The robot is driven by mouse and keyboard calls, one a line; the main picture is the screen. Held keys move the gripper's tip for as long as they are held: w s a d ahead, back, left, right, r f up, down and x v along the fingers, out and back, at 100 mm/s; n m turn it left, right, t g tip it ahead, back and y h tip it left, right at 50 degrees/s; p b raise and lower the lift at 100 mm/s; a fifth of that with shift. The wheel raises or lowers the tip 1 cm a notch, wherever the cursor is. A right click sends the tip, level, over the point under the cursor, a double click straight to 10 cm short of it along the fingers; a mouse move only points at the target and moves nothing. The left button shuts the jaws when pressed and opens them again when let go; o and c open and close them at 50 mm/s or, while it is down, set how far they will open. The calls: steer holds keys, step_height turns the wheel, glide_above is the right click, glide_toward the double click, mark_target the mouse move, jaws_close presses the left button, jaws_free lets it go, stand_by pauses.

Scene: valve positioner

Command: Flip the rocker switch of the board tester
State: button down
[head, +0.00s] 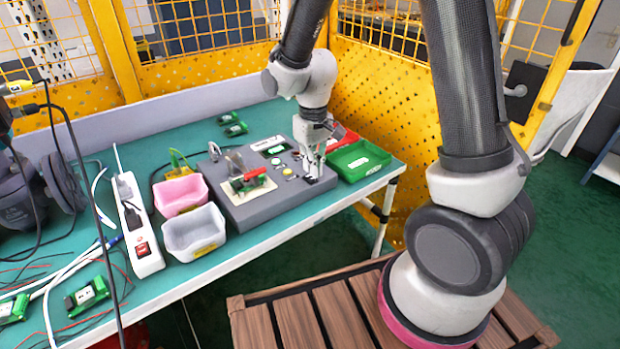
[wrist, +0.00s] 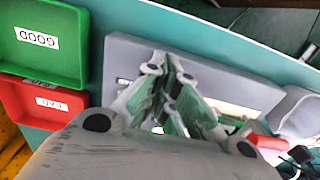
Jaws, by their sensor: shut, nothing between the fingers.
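The board tester (head: 262,207) is a grey box on the green bench, with a red-handled clamp (head: 248,178), a small display, and yellow and green buttons on top. My gripper (head: 313,178) is shut and empty, pointing down over the tester's right end, close to its top face. I cannot tell whether it touches. The rocker switch is not clearly visible; my gripper covers part of that end. In the wrist view the closed fingers (wrist: 168,72) lie in front of the grey tester (wrist: 125,62), hiding part of its top.
A green bin (head: 380,172) marked GOOD and a red bin (wrist: 42,118) marked BAD stand beside the tester. Pink (head: 180,194) and white (head: 195,233) bins stand to its left. Further left are a power strip (head: 137,225) with a red switch, cables and green boards.

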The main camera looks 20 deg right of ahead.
mark_target(313, 179)
steer(key=shift+f, duration=1.1)
stand_by(0.4)
steer(key=shift+r, duration=3.55)
